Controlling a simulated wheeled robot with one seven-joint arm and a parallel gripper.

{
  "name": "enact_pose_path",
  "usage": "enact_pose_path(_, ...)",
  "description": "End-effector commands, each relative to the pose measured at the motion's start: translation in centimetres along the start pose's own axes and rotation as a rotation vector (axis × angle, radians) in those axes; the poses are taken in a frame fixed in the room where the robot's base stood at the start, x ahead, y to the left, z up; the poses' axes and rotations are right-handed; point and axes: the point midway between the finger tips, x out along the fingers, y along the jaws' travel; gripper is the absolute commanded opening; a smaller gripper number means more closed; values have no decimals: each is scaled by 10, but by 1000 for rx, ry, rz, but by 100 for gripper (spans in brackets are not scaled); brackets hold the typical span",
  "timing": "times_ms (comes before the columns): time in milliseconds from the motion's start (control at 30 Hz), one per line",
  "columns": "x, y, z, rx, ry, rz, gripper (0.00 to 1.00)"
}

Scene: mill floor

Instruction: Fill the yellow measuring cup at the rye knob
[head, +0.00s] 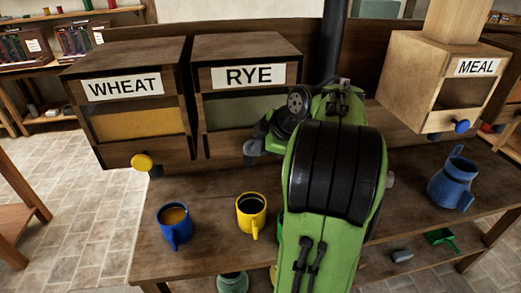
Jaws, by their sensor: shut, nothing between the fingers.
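The yellow measuring cup (251,215) stands upright on the wooden bench, below the RYE bin (247,75). Its inside looks dark, and I cannot tell whether anything is in it. My green and black arm reaches over the bench to the RYE bin's lower front. My gripper (256,147) is a small dark shape there, apart from the cup and holding nothing. The fingers are too small to make out clearly. The rye knob cannot be told apart from the dark end of my arm; my gripper or arm may hide it.
A blue cup (174,224) with orange-brown contents stands left of the yellow cup. The WHEAT bin (125,95) has a yellow knob (142,162); the MEAL bin (462,90) has a blue knob (462,126). A blue jug (452,182) stands at the right. My arm covers the bench's middle.

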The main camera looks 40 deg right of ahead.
Motion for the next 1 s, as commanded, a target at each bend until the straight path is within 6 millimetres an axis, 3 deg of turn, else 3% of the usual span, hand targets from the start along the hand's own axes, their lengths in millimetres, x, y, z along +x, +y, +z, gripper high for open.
enact_pose_path(167, 6, 16, -1, -1, 0, 2, 0)
enact_pose_path(1000, 7, 17, -1, -2, 1, 8, 0)
